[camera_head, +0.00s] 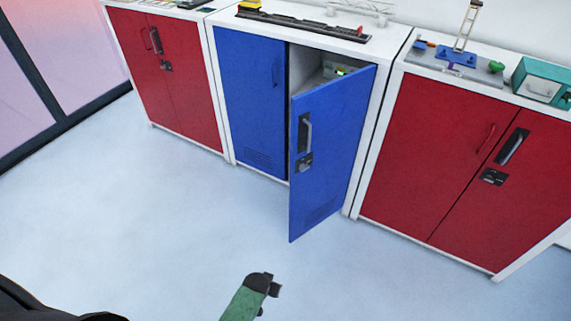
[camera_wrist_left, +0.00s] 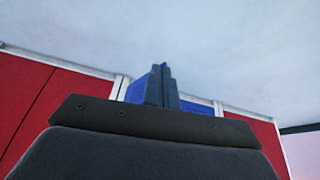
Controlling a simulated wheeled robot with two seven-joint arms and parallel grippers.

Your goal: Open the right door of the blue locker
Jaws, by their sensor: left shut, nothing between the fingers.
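The blue locker (camera_head: 249,95) stands in the middle of the row in the head view. Its right door (camera_head: 335,145) is swung well out over the floor, with a gap showing the grey inside. The door has a handle (camera_head: 305,133) with a dark lock plate below. The left door is closed. My left gripper (camera_head: 270,284) is shut and empty, in front of and below the open door, apart from it. In the left wrist view, upside down, its dark fingers (camera_wrist_left: 164,88) are together, with blue locker parts (camera_wrist_left: 203,107) behind. My right gripper is not in view.
Red lockers stand at left (camera_head: 180,85) and right (camera_head: 460,165), doors closed. Something green-lit (camera_head: 340,72) is inside the open locker. The pale floor (camera_head: 150,215) in front is clear.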

